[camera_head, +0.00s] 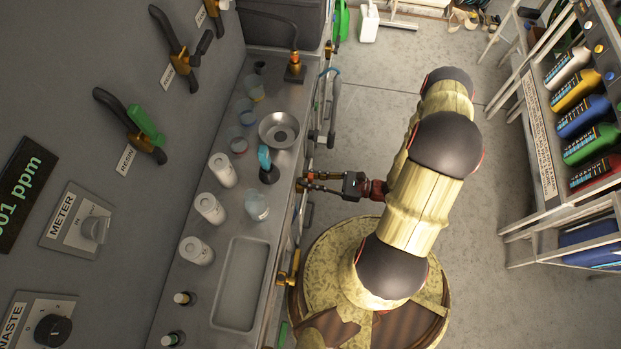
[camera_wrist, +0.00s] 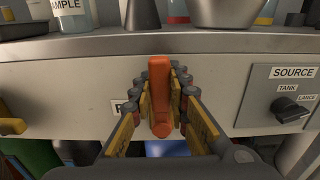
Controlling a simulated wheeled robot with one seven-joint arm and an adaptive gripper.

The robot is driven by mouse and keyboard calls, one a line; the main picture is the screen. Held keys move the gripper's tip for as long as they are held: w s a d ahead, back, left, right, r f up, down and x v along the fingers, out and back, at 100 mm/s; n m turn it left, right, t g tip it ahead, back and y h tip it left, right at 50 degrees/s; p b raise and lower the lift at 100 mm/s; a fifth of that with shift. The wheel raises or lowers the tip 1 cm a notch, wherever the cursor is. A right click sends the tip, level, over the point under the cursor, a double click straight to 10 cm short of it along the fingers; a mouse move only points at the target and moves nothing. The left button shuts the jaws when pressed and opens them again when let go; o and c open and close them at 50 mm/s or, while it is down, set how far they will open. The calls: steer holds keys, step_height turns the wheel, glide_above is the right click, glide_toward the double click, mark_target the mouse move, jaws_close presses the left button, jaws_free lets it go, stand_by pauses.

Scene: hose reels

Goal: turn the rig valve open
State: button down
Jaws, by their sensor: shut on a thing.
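An orange valve handle (camera_wrist: 159,92) stands upright in the wrist view, on the grey front panel below the counter edge. A label behind my fingers is mostly hidden, with only its first letter partly showing. My gripper (camera_wrist: 158,100) has its two fingers on either side of the handle and is shut on it. In the head view my gripper (camera_head: 304,184) reaches left from my arm to the counter's front edge. The handle is hard to make out there.
A SOURCE selector with a black knob (camera_wrist: 286,106) is right of the handle. A yellow handle (camera_wrist: 10,122) is to the left. The counter above holds cups, a metal bowl (camera_head: 279,130) and white canisters (camera_head: 209,208). A bottle rack (camera_head: 547,150) stands at the right; floor lies between.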

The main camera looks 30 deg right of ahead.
steer(key=shift+f, duration=0.1)
steer(key=c, duration=1.7)
jaws_free()
steer(key=shift+c, duration=0.2)
steer(key=shift+o, duration=0.3)
steer(key=v, duration=1.2)
